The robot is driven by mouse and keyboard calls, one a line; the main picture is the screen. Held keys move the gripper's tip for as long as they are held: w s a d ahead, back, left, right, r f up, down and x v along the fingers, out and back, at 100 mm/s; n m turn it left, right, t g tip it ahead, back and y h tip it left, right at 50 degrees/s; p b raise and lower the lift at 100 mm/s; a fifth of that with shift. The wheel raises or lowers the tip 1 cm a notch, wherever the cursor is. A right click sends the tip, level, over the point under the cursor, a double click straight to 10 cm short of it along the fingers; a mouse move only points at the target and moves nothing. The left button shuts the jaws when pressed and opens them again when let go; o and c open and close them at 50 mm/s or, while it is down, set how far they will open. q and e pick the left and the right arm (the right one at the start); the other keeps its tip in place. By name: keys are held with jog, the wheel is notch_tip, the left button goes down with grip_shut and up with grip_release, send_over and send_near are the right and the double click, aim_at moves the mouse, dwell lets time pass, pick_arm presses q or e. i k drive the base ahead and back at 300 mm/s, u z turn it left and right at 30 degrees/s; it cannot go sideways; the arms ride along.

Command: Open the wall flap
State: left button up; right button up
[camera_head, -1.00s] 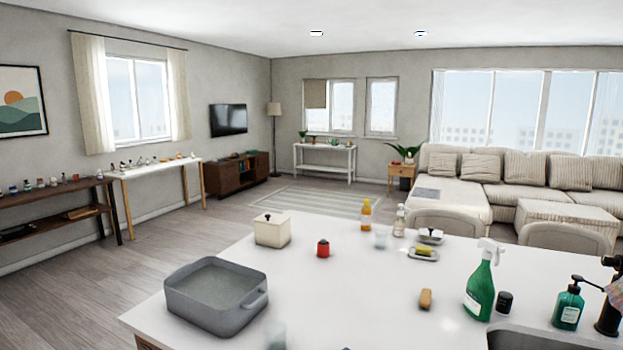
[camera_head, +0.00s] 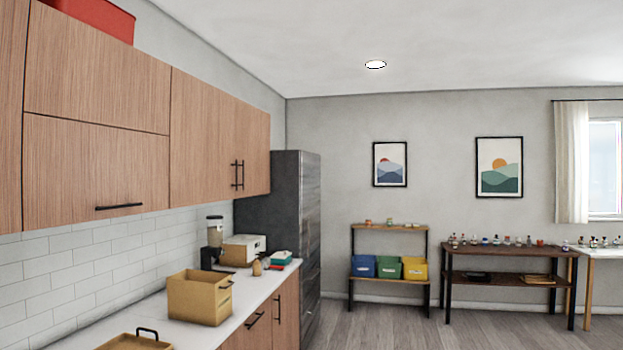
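The wall flap (camera_head: 85,172) is a wood-grain cabinet front on the left wall, with a black horizontal bar handle (camera_head: 119,206) near its lower edge. It looks closed, flush with the fronts around it. Another wood panel (camera_head: 100,75) lies directly above it, split off by a thin dark seam. To its right are tall cabinet doors (camera_head: 222,135) with two vertical black handles, also closed. Neither of my grippers shows in the head view.
A dark fridge (camera_head: 300,220) stands beyond. A red bin (camera_head: 95,17) sits on top of the cabinets.

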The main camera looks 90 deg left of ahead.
aim_at(73, 173)
jog(key=u, duration=1.55)
jog(key=k, duration=0.2)
jog(key=u, duration=2.35)
